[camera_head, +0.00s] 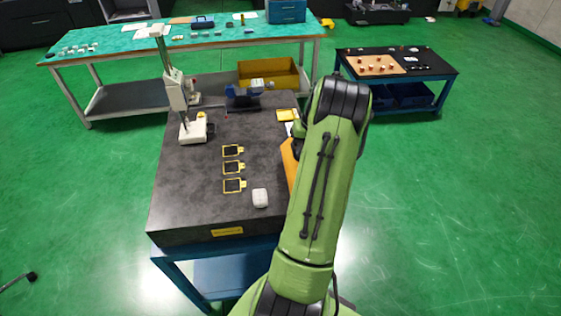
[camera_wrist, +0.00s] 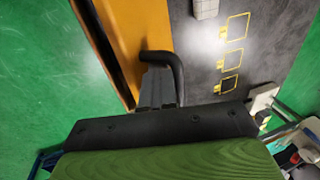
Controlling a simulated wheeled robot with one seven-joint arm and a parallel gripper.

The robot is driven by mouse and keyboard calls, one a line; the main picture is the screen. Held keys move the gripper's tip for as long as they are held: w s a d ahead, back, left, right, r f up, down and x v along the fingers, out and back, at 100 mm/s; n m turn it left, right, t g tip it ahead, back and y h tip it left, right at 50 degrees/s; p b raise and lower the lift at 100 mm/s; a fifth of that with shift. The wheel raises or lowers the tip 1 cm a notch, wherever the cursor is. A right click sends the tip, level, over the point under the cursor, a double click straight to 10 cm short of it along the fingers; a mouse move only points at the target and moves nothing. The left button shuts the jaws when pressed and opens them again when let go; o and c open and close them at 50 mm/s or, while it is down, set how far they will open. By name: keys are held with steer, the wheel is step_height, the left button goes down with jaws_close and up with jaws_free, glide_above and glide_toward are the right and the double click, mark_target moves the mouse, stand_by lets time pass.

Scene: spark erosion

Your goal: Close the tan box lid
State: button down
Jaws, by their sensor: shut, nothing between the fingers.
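The tan box (camera_head: 289,160) stands at the right edge of the dark stone table, mostly hidden behind my green arm in the head view. In the wrist view its flat tan panel (camera_wrist: 140,28) fills the upper left, with a brown edge along its left side. How far the lid is open cannot be told. My gripper (camera_wrist: 158,85) shows in the wrist view as grey fingers, shut and empty, close to the tan panel's near end. A black bent bar (camera_wrist: 165,60) crosses by the fingertips. Whether anything touches the panel is unclear. The head view hides my gripper behind the arm.
The dark stone table (camera_head: 190,205) bears yellow-framed outlines (camera_head: 233,168), a white block (camera_head: 260,198) and a white height stand (camera_head: 190,125). A blue-grey device (camera_head: 240,98) stands at the back. Green floor (camera_head: 440,220) is clear to the right.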

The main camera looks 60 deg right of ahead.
steer(key=shift+s+d+f, duration=0.15)
steer(key=shift+d+f, duration=0.1)
steer(key=shift+d, duration=0.15)
